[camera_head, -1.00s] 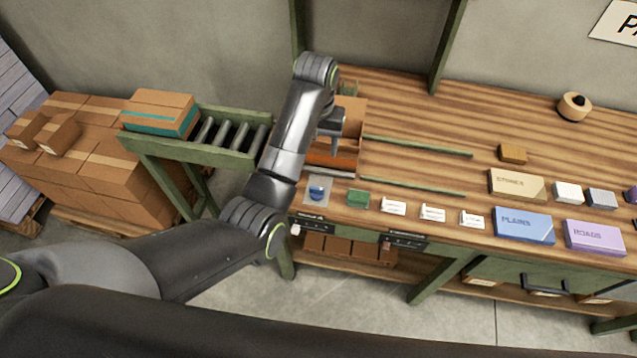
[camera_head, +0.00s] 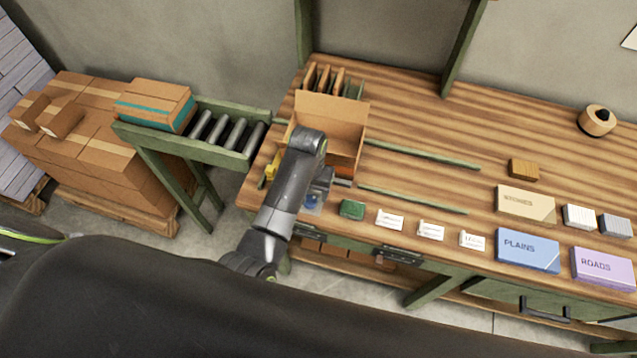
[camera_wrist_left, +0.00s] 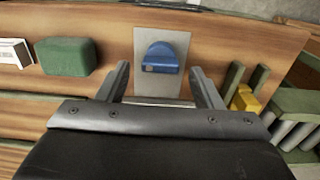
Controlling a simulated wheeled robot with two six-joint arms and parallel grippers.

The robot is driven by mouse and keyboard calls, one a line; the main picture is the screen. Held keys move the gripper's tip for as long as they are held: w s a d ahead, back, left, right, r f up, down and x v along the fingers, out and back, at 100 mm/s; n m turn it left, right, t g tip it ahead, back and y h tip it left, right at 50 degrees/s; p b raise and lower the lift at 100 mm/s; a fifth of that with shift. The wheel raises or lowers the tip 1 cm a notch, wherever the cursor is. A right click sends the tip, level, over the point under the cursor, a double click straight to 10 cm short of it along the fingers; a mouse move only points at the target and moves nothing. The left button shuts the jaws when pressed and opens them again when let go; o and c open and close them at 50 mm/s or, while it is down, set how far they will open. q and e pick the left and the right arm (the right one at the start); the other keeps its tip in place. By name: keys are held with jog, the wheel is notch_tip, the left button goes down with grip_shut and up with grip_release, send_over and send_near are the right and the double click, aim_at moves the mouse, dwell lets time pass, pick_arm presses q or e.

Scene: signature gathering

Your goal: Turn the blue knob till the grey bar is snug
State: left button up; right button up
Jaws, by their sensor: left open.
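The blue knob (camera_head: 312,201) sits on a grey plate at the bench's front left edge, partly hidden by my arm in the head view. In the left wrist view the blue knob (camera_wrist_left: 161,57) shows whole on its grey plate (camera_wrist_left: 162,92). My left gripper (camera_wrist_left: 165,82) is open and empty; its fingers point towards the knob, one to each side of it, and the knob appears just beyond their tips. I cannot pick out the grey bar for certain. My right gripper is not in view.
An open cardboard box (camera_head: 335,115) stands behind my left arm. A green block (camera_head: 352,209) lies right of the knob, followed by white cards (camera_head: 390,219). A yellow piece (camera_wrist_left: 246,99) and rollers (camera_head: 225,132) are to the left of the knob in the head view.

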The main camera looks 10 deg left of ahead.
pick_arm(q)
jog(key=shift+f, duration=0.7)
jog(key=shift+s, duration=0.1)
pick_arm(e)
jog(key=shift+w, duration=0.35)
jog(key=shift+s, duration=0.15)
pick_arm(q)
jog(key=shift+s+r, duration=0.1)
jog(key=shift+c, duration=0.8)
jog(key=c, duration=0.8)
jog(key=shift+c, duration=0.2)
